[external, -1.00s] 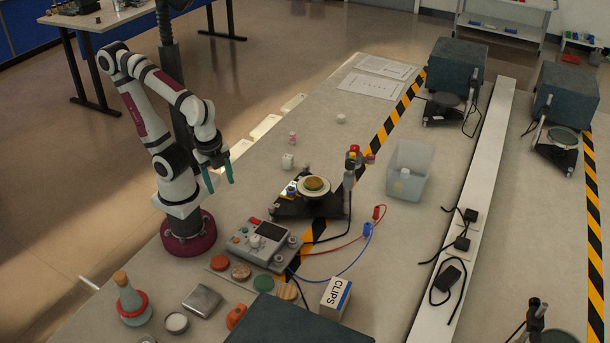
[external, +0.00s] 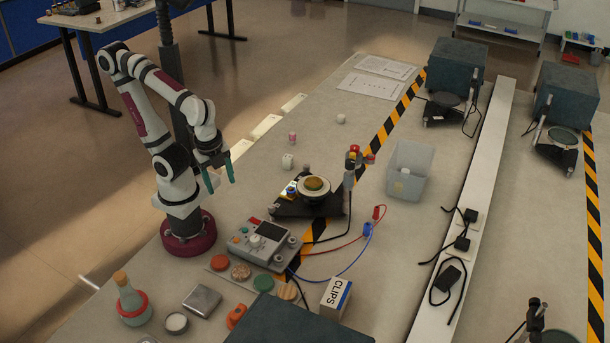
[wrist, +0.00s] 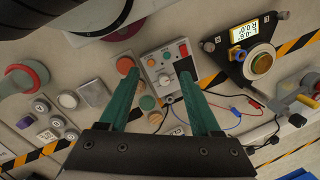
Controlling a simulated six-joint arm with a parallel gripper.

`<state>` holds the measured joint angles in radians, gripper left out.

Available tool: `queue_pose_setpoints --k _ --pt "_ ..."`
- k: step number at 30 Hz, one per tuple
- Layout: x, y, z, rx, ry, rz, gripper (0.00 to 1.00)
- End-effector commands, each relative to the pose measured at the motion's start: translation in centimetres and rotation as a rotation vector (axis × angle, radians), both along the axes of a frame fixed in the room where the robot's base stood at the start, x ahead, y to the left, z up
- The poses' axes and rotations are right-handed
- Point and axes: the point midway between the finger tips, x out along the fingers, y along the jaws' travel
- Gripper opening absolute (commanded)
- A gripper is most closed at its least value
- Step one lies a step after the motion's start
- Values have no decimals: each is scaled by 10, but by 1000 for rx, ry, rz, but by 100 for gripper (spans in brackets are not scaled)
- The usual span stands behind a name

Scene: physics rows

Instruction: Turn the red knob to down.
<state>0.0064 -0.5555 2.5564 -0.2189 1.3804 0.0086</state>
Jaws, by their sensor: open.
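The grey control box (external: 264,244) stands on the bench in front of my arm and carries a pale round dial (external: 256,241) and a small red part (external: 254,221). The box also shows between my fingers in the wrist view (wrist: 158,63), with the red part (wrist: 183,50) at its upper right. A stand further back has red and yellow round parts (external: 369,158). I cannot tell for sure which red part is the red knob, or which way it points. My gripper (external: 220,181) is open and empty, raised above the bench, with teal fingers apart and touching nothing.
A black stand with a round plate (external: 314,190) is behind the box. Red and blue leads (external: 345,243) run beside it. Coloured discs (external: 220,263), a CLIPS box (external: 335,297) and a flask (external: 131,302) are in front. A clear bin (external: 407,172) stands at the right.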

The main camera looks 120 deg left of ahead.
Motion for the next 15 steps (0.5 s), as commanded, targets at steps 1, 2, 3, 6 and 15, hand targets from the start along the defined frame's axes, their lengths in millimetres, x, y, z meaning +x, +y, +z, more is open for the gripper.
queue_pose_setpoints --k 1,2,3,6,15 --pt "9 3 5 1 -13 43 67" --pt "21 8 13 4 -31 105 67" --pt "45 20 26 8 -67 227 67" --pt "123 83 64 26 -201 674 67" --pt "204 304 103 67 -540 1615 67"
